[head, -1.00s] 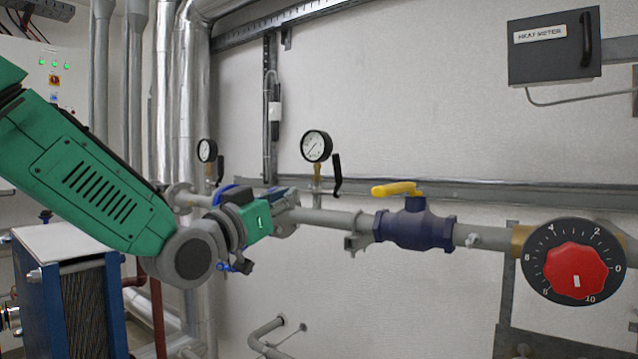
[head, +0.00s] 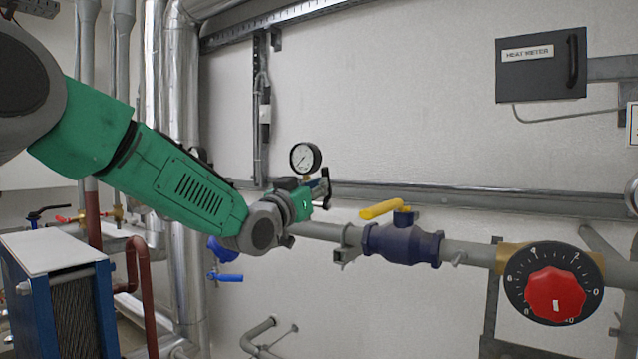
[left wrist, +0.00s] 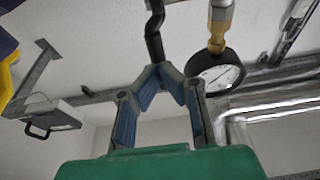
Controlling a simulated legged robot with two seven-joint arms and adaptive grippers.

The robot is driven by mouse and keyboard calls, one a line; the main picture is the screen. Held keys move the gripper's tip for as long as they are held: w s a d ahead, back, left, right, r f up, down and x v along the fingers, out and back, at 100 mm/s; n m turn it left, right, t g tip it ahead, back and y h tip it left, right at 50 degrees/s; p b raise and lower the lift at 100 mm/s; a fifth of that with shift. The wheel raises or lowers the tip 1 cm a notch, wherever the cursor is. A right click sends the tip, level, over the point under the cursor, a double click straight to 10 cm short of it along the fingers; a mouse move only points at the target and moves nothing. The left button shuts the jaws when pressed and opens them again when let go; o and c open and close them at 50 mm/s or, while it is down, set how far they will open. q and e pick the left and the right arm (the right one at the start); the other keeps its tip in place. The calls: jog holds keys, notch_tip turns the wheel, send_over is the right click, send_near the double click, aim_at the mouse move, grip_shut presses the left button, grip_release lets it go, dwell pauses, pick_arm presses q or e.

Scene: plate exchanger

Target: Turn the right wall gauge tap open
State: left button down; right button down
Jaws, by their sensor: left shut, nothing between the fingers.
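The right wall gauge (head: 306,157) is a round white dial with a black rim, above the grey pipe. Its black tap handle (head: 326,174) stands roughly upright just right of it, partly covered by my gripper. My left gripper (head: 320,188) is at the handle, below and right of the dial. In the left wrist view the gripper (left wrist: 160,72) is shut with nothing between its fingers. There the black handle (left wrist: 154,38) lies just beyond the fingertips; I cannot tell if they touch. The gauge (left wrist: 215,72) is beside the right finger. My right gripper is out of view.
A blue valve with a yellow lever (head: 402,243) sits on the pipe to the right, then a red dial (head: 555,295). A heat meter box (head: 541,65) hangs above. The left gauge is mostly hidden behind my arm. A blue plate exchanger (head: 60,300) stands lower left.

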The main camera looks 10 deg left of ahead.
pick_arm(q)
jog(key=shift+w+d+r+g+p, duration=0.2)
jog(key=shift+w+r+g+p, duration=0.35)
jog(key=shift+w+p, duration=0.2)
jog(key=shift+s+f, duration=0.1)
jog(key=shift+f, duration=0.05)
